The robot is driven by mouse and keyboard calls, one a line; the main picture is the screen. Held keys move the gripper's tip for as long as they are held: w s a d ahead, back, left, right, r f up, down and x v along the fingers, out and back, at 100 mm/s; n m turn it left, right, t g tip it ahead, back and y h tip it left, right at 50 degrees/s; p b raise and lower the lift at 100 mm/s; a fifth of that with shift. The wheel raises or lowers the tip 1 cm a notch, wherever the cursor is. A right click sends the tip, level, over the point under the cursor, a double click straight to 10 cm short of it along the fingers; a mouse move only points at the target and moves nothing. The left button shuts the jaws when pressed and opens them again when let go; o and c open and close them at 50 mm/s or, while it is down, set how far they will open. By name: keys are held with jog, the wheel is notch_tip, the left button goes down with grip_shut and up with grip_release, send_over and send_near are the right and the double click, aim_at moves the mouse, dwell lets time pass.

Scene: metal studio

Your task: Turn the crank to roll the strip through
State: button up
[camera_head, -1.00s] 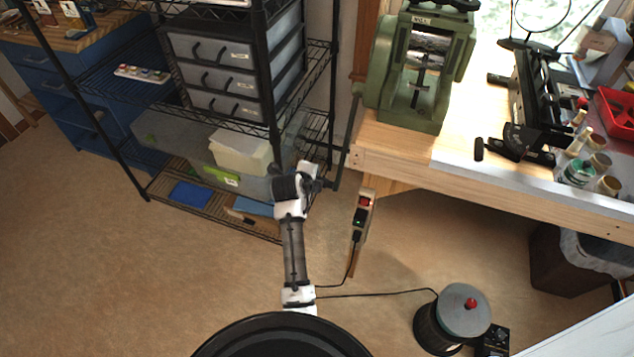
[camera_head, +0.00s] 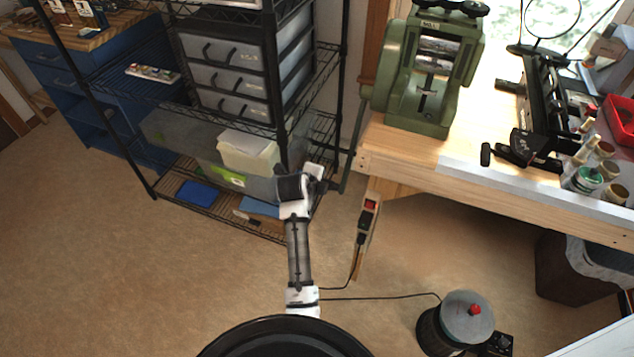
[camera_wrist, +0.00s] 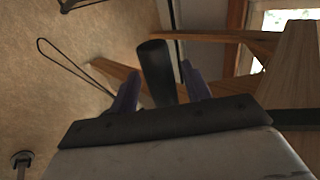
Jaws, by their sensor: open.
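The green rolling mill (camera_head: 425,80) stands on the wooden bench, with shiny rollers in its front opening. I cannot make out a strip for sure. Its dark crank (camera_head: 353,140) hangs down on the left side, past the bench's edge. My gripper (camera_head: 327,186) is at the crank's lower end. In the wrist view the dark round crank handle (camera_wrist: 155,68) stands between the two purplish fingers of my gripper (camera_wrist: 160,76). The fingers are apart, with visible gaps beside the handle. The handle's base is hidden behind the gripper body.
A black wire shelf (camera_head: 120,75) with drawers and bins stands close to the left of my arm. The wooden bench's front edge (camera_head: 480,190) lies to the right. A power strip (camera_head: 367,220) hangs below the bench. A round pot (camera_head: 462,322) stands on the floor.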

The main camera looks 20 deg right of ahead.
jog(key=b+v, duration=0.2)
jog(key=v, duration=1.1)
jog(key=shift+s+a+r, duration=0.2)
jog(key=shift+s, duration=0.05)
jog(key=shift+o, duration=0.3)
jog(key=shift+a+f, duration=0.1)
dwell(0.5)
